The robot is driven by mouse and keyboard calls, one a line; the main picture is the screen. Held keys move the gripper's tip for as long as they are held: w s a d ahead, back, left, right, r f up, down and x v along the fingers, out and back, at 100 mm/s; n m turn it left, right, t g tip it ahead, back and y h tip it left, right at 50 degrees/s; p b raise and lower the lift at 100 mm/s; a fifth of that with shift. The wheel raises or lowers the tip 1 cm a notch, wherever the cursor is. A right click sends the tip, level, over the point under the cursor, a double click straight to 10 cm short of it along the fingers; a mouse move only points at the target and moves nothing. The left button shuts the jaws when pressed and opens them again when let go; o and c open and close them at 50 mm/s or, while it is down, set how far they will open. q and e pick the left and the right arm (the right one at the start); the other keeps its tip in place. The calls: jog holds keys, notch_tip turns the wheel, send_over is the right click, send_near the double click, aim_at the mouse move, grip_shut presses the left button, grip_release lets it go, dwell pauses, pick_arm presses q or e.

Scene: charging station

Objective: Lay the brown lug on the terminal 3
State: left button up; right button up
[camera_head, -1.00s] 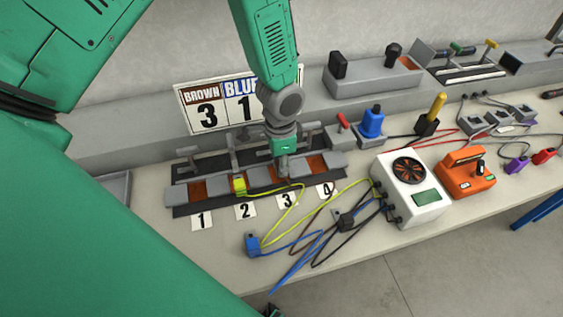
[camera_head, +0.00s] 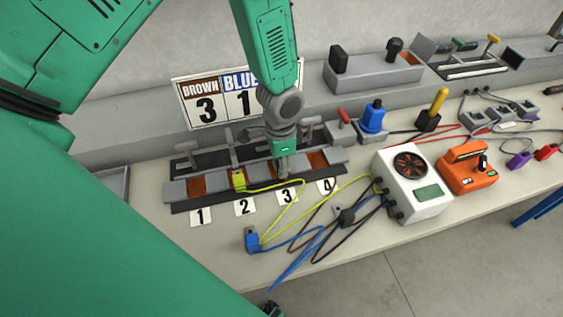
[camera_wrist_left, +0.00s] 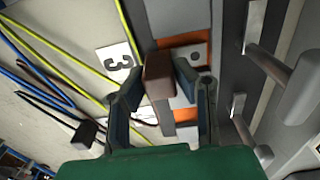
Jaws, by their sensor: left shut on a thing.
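My left gripper (camera_head: 283,172) is over the terminal strip, just behind the number 3 card (camera_head: 288,196). In the left wrist view its two fingers (camera_wrist_left: 158,88) are shut on the brown lug (camera_wrist_left: 158,75). The lug is beside the orange plate of terminal 3 (camera_wrist_left: 188,50), in line with the 3 card (camera_wrist_left: 118,63). I cannot tell whether the lug touches the terminal. In the head view the gripper hides the lug and most of that terminal. My right gripper is not seen.
A yellow-green lug (camera_head: 239,181) lies at terminal 2. A blue lug (camera_head: 252,240) and a black one (camera_head: 346,216) lie in front with loose cables. Lever clamps (camera_head: 187,152) stand behind the strip. A white charger (camera_head: 411,183) stands to the right.

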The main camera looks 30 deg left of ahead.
pick_arm(q)
jog(key=shift+f, duration=0.4)
jog(key=o, duration=1.1)
notch_tip(320, 180, up, 12)
jog(key=shift+f, duration=0.1)
jog(key=shift+w, duration=0.1)
